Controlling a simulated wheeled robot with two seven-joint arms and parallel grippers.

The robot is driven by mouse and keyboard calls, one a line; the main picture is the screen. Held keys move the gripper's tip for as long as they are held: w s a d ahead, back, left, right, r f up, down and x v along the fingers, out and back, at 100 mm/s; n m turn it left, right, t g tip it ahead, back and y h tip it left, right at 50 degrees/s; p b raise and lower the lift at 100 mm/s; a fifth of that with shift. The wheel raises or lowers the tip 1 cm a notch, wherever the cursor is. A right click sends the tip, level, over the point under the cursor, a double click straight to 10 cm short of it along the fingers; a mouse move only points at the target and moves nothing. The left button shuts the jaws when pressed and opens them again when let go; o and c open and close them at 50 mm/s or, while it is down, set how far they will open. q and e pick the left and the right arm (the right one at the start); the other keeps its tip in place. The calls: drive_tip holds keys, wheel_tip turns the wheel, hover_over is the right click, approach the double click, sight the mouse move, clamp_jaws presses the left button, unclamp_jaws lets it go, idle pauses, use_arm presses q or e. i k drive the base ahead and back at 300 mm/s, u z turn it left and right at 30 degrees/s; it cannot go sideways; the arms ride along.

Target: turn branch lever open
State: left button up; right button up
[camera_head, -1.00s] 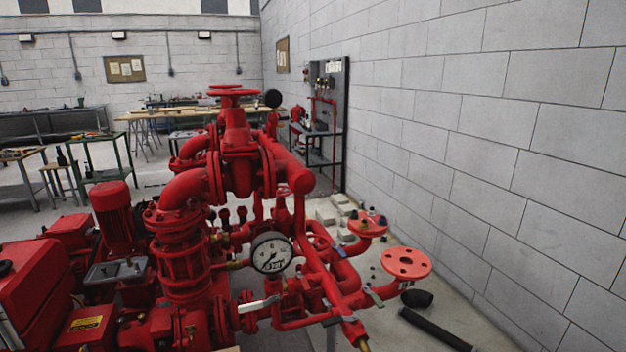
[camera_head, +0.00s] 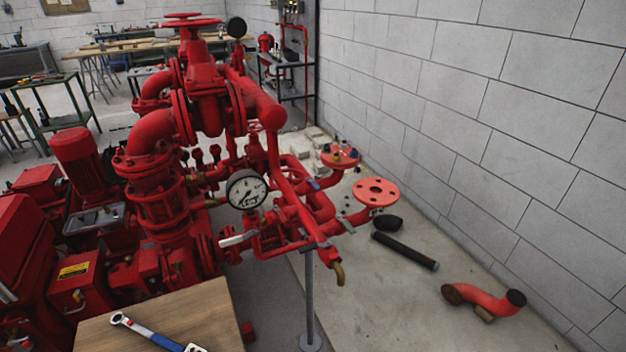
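The red fire pumpset (camera_head: 205,95) fills the left and middle of the head view. A lever with a pale grip (camera_head: 238,240) sticks out low on the pipework, below the round white pressure gauge (camera_head: 246,189). A small dark lever (camera_head: 316,247) sits on the branch pipe near the brass outlet (camera_head: 338,274). A small bluish lever (camera_head: 314,184) shows on a pipe farther back. I cannot tell which of these is the branch lever. Neither of my grippers is in view.
A wooden tabletop (camera_head: 205,308) with a blue-handled wrench (camera_head: 150,333) is at the bottom. A grey support post (camera_head: 309,300) stands under the branch pipe. A black pipe (camera_head: 404,250) and a red elbow pipe (camera_head: 485,300) lie on the floor. A block wall (camera_head: 480,110) bounds the right.

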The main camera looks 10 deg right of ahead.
sight(313, 183)
drive_tip(key=z, duration=0.05)
drive_tip(key=k, duration=0.35)
drive_tip(key=z, duration=0.8)
drive_tip(key=i, duration=0.9)
drive_tip(key=z, duration=0.35)
